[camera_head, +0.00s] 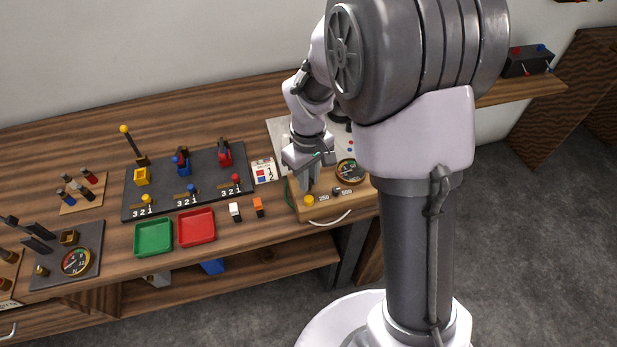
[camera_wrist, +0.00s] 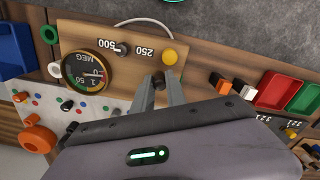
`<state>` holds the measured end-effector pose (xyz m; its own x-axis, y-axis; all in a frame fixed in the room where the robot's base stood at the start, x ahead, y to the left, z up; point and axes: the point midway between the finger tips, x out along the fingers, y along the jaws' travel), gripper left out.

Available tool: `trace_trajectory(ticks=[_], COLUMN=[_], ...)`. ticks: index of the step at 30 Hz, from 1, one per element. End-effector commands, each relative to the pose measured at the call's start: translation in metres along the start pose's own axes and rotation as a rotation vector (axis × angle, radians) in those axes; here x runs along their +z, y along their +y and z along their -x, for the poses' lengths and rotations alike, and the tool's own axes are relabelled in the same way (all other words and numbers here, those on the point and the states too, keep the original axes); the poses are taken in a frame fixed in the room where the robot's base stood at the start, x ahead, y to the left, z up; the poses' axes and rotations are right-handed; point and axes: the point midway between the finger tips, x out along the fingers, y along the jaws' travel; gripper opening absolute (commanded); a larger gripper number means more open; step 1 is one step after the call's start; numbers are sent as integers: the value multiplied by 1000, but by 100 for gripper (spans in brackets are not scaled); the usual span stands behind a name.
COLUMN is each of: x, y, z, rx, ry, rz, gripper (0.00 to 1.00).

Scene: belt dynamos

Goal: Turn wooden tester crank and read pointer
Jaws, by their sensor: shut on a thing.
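The wooden tester (camera_head: 322,212) stands on the bench, with a white handle (camera_head: 330,220) on its front. It also shows upside down in the wrist view (camera_wrist: 190,48). Its round MEG dial (camera_wrist: 88,71) has a dark face; the pointer's exact reading is too small to tell. A selector knob (camera_wrist: 122,50) sits between the 500 and 250 labels, near a yellow button (camera_wrist: 169,57). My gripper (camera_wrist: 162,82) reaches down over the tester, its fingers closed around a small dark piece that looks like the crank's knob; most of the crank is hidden. My gripper also shows in the head view (camera_head: 309,187).
A white (camera_head: 235,211) and an orange block (camera_head: 258,207) stand left of the tester. Red (camera_head: 197,227) and green trays (camera_head: 153,238) lie further left, before a dark numbered board (camera_head: 155,208). A light panel with coloured sockets (camera_wrist: 70,112) lies behind the tester.

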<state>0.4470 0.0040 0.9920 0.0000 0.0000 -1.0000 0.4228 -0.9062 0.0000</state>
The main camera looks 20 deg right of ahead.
Motion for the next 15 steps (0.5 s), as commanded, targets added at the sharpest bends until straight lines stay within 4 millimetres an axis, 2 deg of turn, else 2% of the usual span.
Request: trace_trajectory(ticks=[8,15], x=[-3,-10], y=[-3,-6], z=[0,0], rx=[0,0], ry=[0,1], rz=[-120,-331], gripper=[0,0])
